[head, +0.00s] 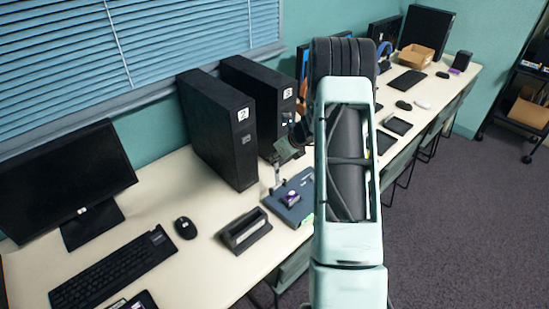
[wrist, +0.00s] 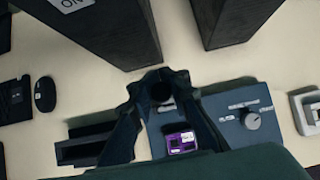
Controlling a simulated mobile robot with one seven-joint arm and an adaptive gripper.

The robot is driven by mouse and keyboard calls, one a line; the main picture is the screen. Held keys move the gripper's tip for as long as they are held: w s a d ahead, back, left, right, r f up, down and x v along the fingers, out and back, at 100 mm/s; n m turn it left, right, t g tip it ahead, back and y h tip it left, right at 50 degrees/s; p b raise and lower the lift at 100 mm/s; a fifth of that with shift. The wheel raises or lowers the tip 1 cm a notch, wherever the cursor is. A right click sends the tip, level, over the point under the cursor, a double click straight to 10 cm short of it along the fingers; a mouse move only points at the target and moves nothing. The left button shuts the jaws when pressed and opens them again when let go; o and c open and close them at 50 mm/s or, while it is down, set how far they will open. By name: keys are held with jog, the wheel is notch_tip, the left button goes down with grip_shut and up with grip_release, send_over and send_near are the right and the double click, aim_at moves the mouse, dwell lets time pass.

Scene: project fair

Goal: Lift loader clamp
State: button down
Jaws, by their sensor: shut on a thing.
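The loader (head: 298,207) is a flat blue-grey unit on the desk. It carries a purple chip-like part (head: 290,198) and, in the wrist view, a round knob (wrist: 250,119). A thin upright clamp part (head: 277,172) stands at its back left. My gripper (wrist: 161,82) reaches down over the loader's back edge, its two dark fingers closed around a dark round piece, the clamp's handle (wrist: 162,92). The purple part (wrist: 181,143) lies below, between the fingers.
Two black computer towers (head: 222,130) (head: 262,95) stand close behind the loader. A dark open holder (head: 243,232) sits to its left, with a mouse (head: 185,228) and keyboard (head: 112,272) beyond. A pale square tray (wrist: 306,110) is to its right.

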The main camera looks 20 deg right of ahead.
jog(key=shift+w+r, duration=0.2)
jog(key=shift+r, duration=0.05)
jog(key=c, duration=2.1)
grip_release()
jog(key=shift+o, duration=1.1)
jog(key=shift+s, duration=0.1)
jog(key=shift+f, duration=0.1)
jog(key=shift+s, duration=0.15)
jog(key=v, duration=1.2)
